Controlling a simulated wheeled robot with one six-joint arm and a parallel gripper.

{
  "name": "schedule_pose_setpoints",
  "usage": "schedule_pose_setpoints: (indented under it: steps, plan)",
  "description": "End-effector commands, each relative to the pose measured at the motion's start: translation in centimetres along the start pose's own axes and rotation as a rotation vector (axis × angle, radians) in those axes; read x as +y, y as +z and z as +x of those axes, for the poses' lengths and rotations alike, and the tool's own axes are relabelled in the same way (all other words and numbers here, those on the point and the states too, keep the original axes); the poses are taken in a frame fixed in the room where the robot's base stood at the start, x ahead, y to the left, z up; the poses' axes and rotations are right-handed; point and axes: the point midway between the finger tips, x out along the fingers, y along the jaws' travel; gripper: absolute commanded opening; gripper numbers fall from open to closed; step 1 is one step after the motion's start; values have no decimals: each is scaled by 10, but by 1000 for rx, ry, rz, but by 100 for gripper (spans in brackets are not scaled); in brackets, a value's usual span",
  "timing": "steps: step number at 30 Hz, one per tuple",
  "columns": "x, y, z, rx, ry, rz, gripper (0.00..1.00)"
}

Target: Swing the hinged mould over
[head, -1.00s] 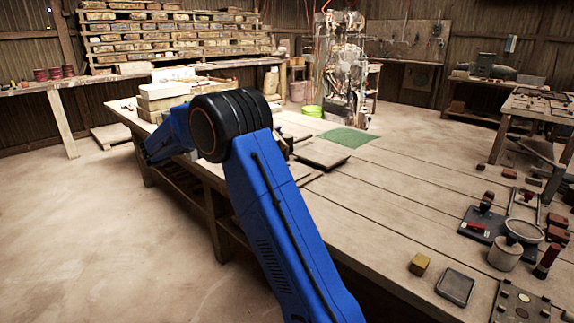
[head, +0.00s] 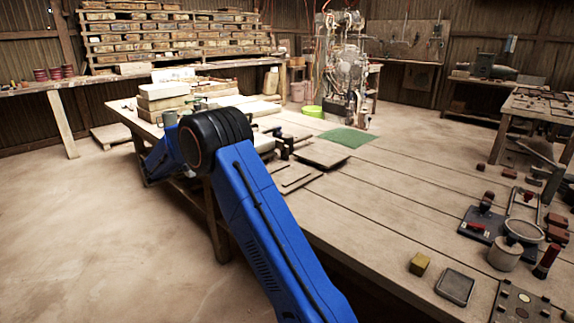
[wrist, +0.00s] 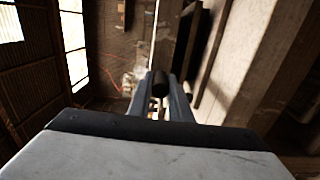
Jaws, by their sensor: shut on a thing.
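My gripper (wrist: 160,103) shows in the wrist view with its two fingers on either side of a dark rounded handle (wrist: 160,82); it is shut on it. The hinged mould cannot be made out for certain. Flat boards (head: 322,153) and small dark upright parts (head: 285,146) beside my arm on the bench may belong to it.
The long wooden bench (head: 400,215) carries a green mat (head: 347,137), a yellow block (head: 419,264) and a grey tin (head: 456,287). Pale stacked blocks (head: 163,91) stand at its far left end. Bare bench lies right of my arm.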

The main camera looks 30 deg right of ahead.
Motion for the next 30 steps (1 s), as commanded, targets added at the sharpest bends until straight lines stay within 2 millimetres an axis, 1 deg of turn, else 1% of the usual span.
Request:
schedule_pose_setpoints:
  steps: [4, 5, 6, 7, 15, 19, 30]
  plan:
    - [-1, -1, -1, 2, -1, -1, 10]
    - [-1, -1, -1, 2, -1, -2, 23]
    - [-1, -1, 0, 2, -1, -2, 32]
    - [-1, -1, 0, 2, -1, -2, 36]
    - [-1, 0, 0, 1, -1, -2, 36]
    - [-1, 0, -4, 1, -1, -2, 36]
    - [-1, -1, -38, 2, 0, -2, 36]
